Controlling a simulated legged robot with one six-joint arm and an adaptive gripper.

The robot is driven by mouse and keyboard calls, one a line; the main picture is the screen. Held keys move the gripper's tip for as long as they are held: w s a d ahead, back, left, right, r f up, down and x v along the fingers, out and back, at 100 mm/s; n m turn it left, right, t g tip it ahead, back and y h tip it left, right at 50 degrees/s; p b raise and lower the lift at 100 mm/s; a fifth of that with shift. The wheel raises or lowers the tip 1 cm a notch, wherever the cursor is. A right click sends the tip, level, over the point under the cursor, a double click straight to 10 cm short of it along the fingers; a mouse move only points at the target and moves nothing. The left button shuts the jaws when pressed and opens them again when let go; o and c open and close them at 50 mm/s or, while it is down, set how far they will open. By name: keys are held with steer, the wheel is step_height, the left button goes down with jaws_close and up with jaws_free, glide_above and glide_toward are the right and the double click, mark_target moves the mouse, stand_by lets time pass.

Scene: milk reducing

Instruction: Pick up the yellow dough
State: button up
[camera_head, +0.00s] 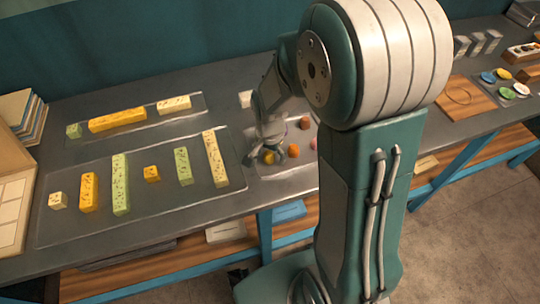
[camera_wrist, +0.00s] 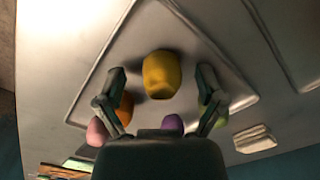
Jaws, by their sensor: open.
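The yellow dough (camera_wrist: 161,74) is a rounded lump on a pale tray (camera_wrist: 95,79). In the wrist view it sits between and just beyond the two fingertips of my gripper (camera_wrist: 162,85), which is open and empty. In the head view the yellow dough (camera_head: 268,157) shows small beside the fingers of my gripper (camera_head: 262,150). Orange dough (camera_wrist: 125,108) lies close to the left finger. Pink dough (camera_wrist: 97,131) and purple dough (camera_wrist: 172,123) lie nearer my gripper's body, the purple one partly hidden by it.
A clear board (camera_head: 140,215) with several yellow and green speckled blocks lies left of the tray. Another board (camera_head: 187,117) with blocks lies behind it. A pale block (camera_head: 246,98) stands behind the tray. A wooden board (camera_head: 465,98) and coloured discs are at right.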

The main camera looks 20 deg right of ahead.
steer(key=shift+a, duration=0.15)
steer(key=shift+a, duration=0.15)
steer(key=c, duration=0.9)
steer(key=shift+c, duration=0.7)
steer(key=shift+r, duration=0.1)
